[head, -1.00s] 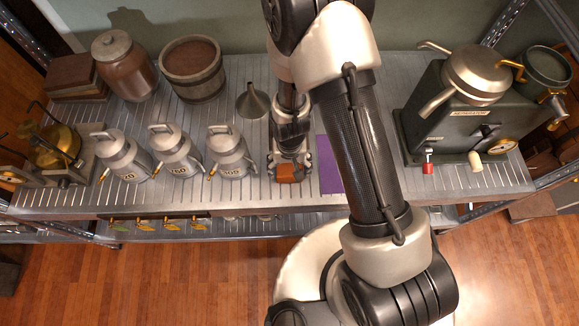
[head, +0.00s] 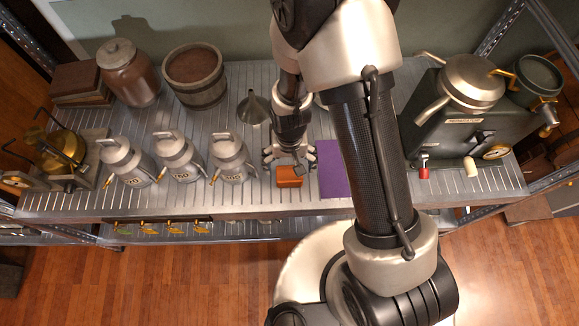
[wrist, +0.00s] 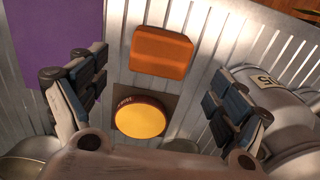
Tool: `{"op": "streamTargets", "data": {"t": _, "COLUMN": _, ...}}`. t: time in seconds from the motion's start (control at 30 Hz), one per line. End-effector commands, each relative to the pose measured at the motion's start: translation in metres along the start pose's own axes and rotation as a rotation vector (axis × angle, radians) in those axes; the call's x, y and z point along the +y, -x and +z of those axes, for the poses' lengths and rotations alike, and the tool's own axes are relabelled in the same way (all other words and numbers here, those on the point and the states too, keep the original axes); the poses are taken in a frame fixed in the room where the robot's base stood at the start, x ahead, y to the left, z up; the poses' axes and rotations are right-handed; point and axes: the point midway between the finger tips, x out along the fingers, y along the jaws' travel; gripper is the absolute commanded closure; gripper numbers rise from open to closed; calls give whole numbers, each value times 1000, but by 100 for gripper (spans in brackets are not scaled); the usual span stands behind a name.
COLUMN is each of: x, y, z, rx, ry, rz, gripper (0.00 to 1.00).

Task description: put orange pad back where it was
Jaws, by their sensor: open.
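The orange pad (head: 289,176) lies flat on the metal shelf, near its front edge and left of a purple mat. It also shows in the wrist view (wrist: 160,52), beyond my fingertips and touching neither. My gripper (head: 289,158) is open just behind the pad in the head view. In the wrist view its fingers (wrist: 152,96) are spread wide and hold nothing. Between and below them is a round yellow disc (wrist: 140,118) with a lettered rim, on a dark square (wrist: 165,98). My gripper hides both in the head view.
The purple mat (head: 334,170) lies right of the pad. Several grey canisters (head: 231,158) stand to the left, the closest one near my gripper. A funnel (head: 254,108) stands behind. A dark machine (head: 470,125) fills the right side.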

Motion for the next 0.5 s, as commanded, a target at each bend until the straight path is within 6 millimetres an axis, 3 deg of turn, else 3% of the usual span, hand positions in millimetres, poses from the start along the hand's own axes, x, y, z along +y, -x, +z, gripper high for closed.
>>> {"op": "streamTargets", "data": {"t": 0.03, "x": 0, "y": 15, "z": -1, "rx": 4, "ry": 0, "rz": -1, "gripper": 10}}
{"op": "streamTargets", "data": {"t": 0.2, "x": 0, "y": 41, "z": -1, "rx": 2, "ry": 0, "rz": -1, "gripper": 10}}
{"op": "streamTargets", "data": {"t": 0.5, "x": 0, "y": 54, "z": 0, "rx": 0, "ry": 0, "rz": 0, "gripper": 10}}
